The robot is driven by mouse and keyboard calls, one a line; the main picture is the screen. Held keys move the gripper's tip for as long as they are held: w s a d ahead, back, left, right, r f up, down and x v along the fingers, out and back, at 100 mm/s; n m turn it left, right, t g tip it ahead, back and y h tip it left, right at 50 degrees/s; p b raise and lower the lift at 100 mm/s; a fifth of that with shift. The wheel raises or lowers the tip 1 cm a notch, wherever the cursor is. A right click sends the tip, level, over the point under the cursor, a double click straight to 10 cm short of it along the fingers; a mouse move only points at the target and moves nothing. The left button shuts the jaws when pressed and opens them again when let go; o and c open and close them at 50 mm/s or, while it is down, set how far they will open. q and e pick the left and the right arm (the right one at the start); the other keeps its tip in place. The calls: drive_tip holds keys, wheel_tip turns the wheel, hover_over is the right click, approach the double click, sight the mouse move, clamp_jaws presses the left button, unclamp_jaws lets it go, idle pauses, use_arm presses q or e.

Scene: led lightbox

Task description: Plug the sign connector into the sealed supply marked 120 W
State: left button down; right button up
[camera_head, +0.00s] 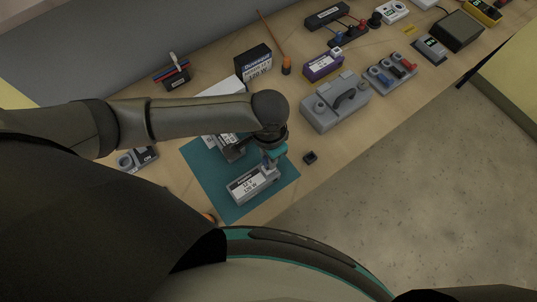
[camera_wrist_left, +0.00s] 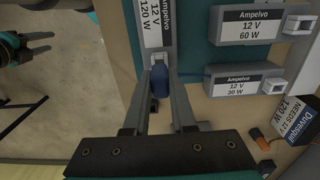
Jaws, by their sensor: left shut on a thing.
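The supply marked 12 V 120 W (camera_head: 252,187) lies on the teal mat (camera_head: 211,181); it also shows at the top of the left wrist view (camera_wrist_left: 154,22). My left gripper (camera_head: 268,160) is above its far end. In the left wrist view the left gripper (camera_wrist_left: 161,88) is shut on the blue sign connector (camera_wrist_left: 160,80), which lines up with the supply's grey socket end. The connector's tip meets or nearly meets the socket; I cannot tell whether it is seated. My right gripper (camera_wrist_left: 48,42) shows at the upper left of that view, apart from the supply, its fingers spread and empty.
The 60 W supply (camera_wrist_left: 246,25) and the 30 W supply (camera_wrist_left: 237,86) lie beside the 120 W one. A grey toolbox-like case (camera_head: 335,102) and a small black block (camera_head: 310,157) are right of the mat.

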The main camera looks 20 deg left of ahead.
use_arm(q)
drive_tip(key=shift+p, duration=0.35)
drive_tip(key=shift+f+b, duration=0.8)
drive_tip(key=shift+f, duration=0.5)
drive_tip(key=c, duration=0.7)
unclamp_jaws()
drive_tip(key=shift+o, duration=0.2)
drive_tip(key=shift+r+p, duration=0.9)
drive_tip(key=shift+r, duration=3.15)
drive_tip(key=shift+s, duration=0.15)
